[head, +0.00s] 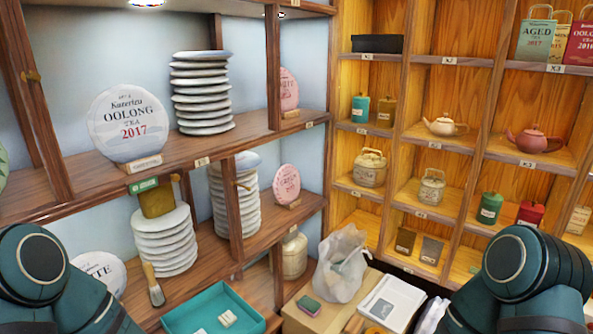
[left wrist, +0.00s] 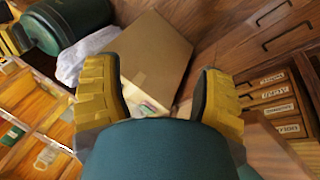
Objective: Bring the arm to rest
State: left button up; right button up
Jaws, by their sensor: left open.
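My left arm (head: 45,285) comes in at the lower left of the head view, bent, with its gripper out of that frame. In the left wrist view my left gripper (left wrist: 160,97) has its two yellow ridged fingers wide apart with nothing held between them. A cardboard box (left wrist: 157,55) shows beyond and between the fingers. My right arm (head: 525,280) is at the lower right of the head view. At the upper left of the wrist view, a teal link and yellow ridged pieces look like part of my right gripper (left wrist: 12,35), cut by the edge.
A wooden shelf with stacked tea cakes (head: 202,95) stands at left, and a cubby shelf with teapots (head: 443,124) at right. Below are a teal tray (head: 185,320), a brush (head: 153,285), a plastic bag (head: 342,262) and a white booklet (head: 391,300). Small drawers (left wrist: 280,105) show in the wrist view.

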pick_arm(q)
jog(key=s+d+f+n+g, duration=0.1)
jog(key=s+d+f+n, duration=0.1)
jog(key=s+f+n, duration=0.55)
jog(key=w+d+f+m+t+b, duration=0.1)
jog(key=w+d+f+m+b, duration=0.1)
jog(key=b, duration=0.7)
notch_tip(320, 180, down, 3)
jog(key=w+m, duration=0.1)
jog(key=w, duration=0.1)
jog(key=shift+w+m+t, duration=0.3)
jog(key=shift+m, duration=0.05)
